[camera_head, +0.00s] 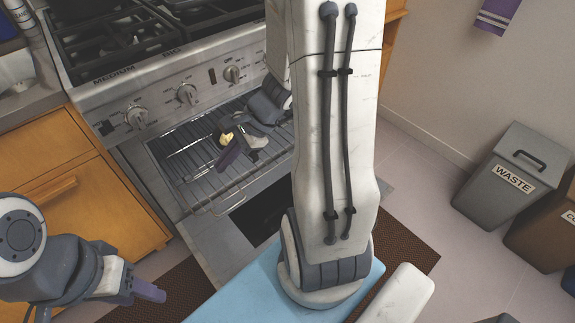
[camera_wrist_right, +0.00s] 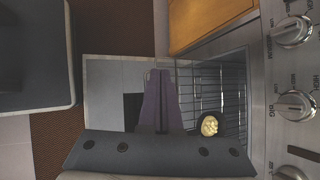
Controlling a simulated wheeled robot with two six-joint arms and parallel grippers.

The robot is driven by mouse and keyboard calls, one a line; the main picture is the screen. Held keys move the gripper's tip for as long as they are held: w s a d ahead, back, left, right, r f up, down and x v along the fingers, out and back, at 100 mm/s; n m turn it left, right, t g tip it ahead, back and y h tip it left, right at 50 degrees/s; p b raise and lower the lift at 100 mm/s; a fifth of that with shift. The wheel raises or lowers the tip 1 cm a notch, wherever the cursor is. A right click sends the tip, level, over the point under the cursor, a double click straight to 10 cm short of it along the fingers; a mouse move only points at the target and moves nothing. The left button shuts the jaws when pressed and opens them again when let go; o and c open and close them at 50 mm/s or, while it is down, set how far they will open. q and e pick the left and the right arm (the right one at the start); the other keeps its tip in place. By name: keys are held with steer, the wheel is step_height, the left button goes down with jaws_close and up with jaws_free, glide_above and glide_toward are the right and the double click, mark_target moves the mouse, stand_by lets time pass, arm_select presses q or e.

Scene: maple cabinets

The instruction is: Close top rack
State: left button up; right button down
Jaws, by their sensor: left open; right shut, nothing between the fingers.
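The oven's wire rack (camera_head: 205,188) is pulled out below the stove's control panel, over the lowered oven door (camera_head: 212,240). It also shows in the right wrist view (camera_wrist_right: 214,82). My right gripper (camera_head: 228,158) reaches over the rack, fingers shut with nothing between them. In the right wrist view its purple fingers (camera_wrist_right: 160,85) point toward the rack's front edge; I cannot tell if they touch it. A round yellowish item (camera_head: 226,138) is on the rack beside my right gripper. My left gripper (camera_head: 158,291) is open and empty at the lower left, away from the oven.
The stove top (camera_head: 130,40) and knobs (camera_head: 186,94) are above the rack. Wooden cabinets (camera_head: 75,185) stand to the left. A grey waste bin (camera_head: 510,180) is at the right. My right arm hides the rack's right side. A brown mat (camera_head: 410,245) lies on the floor.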

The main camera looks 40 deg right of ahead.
steer(key=s+d+f+m+t+h+b, duration=0.25)
steer(key=s+d+f+m+b, duration=0.2)
steer(key=d+f+m, duration=0.65)
steer(key=s+d+f+m+t+h+b, duration=0.25)
steer(key=d+f+m+h+b, duration=0.35)
steer(key=d, duration=0.9)
arm_select(q)
step_height(320, 180, down, 15)
steer(key=b, duration=0.2)
steer(key=shift+f+b, duration=0.15)
steer(key=shift+b, duration=0.2)
arm_select(e)
steer(key=w+f+y, duration=0.1)
steer(key=w+f, duration=0.6)
steer(key=w, duration=0.3)
steer(key=shift+w+d+f+m+y, duration=0.25)
steer(key=shift+w+d+m+y, duration=0.05)
steer(key=shift+w+d+y, duration=0.05)
steer(key=shift+w, duration=0.1)
